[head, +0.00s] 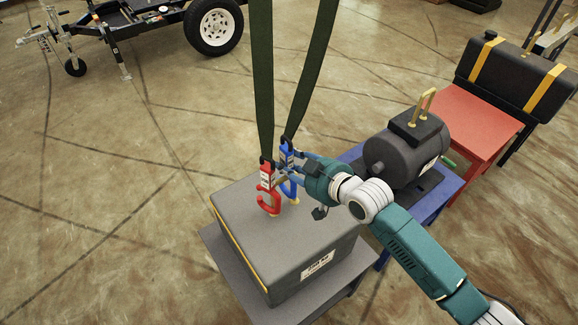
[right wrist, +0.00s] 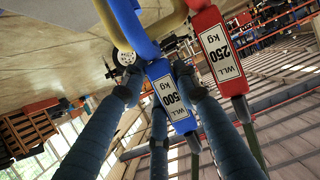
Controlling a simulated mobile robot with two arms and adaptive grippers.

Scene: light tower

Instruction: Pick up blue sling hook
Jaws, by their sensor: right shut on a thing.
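The blue sling hook (head: 287,154) hangs from a dark green sling (head: 308,70) in the head view. My right gripper (head: 298,168) reaches it from the right and is shut on it. My left gripper is not in view.
A grey weight block (head: 285,230) stands on a grey stand (head: 222,262) right below the hooks. A dark motor (head: 408,148) sits on a blue table (head: 432,210) to the right. A trailer (head: 125,20) stands at the back left.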

